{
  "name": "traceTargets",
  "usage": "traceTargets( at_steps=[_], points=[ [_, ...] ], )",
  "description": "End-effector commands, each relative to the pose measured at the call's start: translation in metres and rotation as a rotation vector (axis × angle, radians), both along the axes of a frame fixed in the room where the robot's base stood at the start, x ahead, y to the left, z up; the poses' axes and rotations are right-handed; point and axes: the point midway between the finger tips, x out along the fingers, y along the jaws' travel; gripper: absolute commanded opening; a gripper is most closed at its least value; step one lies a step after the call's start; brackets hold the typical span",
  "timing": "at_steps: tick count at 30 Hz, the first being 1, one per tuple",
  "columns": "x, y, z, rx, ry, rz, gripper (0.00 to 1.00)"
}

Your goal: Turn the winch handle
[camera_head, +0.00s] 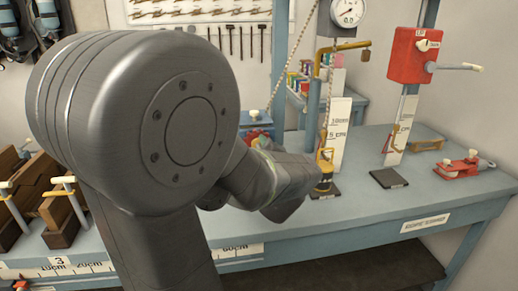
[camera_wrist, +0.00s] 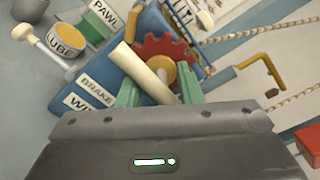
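The winch is a blue box (camera_wrist: 100,82) with labels reading "BRAKE" and a partly hidden "WI…". A red toothed wheel (camera_wrist: 155,45) with a yellow hub is on it. The cream winch handle (camera_wrist: 143,68) slants down between the green fingertips of my gripper (camera_wrist: 160,92) in the wrist view. The fingers look open, one on either side of the handle, with a gap at the left finger. Whether either touches it is unclear. In the head view my arm hides the handle and most of the winch; a little blue and red shows above it.
A lube tin (camera_wrist: 64,44) and a white-knobbed lever (camera_wrist: 27,36) are beside the winch. A yellow hooked bar (camera_wrist: 262,68) and a chain are at right.

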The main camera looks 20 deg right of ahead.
Motion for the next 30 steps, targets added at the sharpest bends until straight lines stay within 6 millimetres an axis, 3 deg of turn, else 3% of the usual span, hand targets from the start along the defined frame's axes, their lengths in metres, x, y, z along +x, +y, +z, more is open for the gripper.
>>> traceTargets(
  at_steps=[1, 3, 4, 23, 24, 26, 30],
  points=[
    [-0.0001, 0.0000, 0.0000, 0.000, 0.000, 0.000, 0.22],
    [-0.0002, 0.0000, 0.0000, 0.000, 0.000, 0.000, 0.08],
    [-0.0002, 0.0001, -0.0001, 0.000, 0.000, 0.000, 0.07],
    [-0.0004, 0.0005, -0.0004, 0.108, -0.025, 0.001, 0.06],
    [-0.0004, 0.0005, -0.0004, 0.108, -0.025, 0.001, 0.35],
    [-0.0004, 0.0004, -0.0004, 0.108, -0.025, 0.001, 0.47],
    [-0.0003, 0.0003, -0.0002, 0.107, -0.025, 0.001, 0.48]
  ],
)
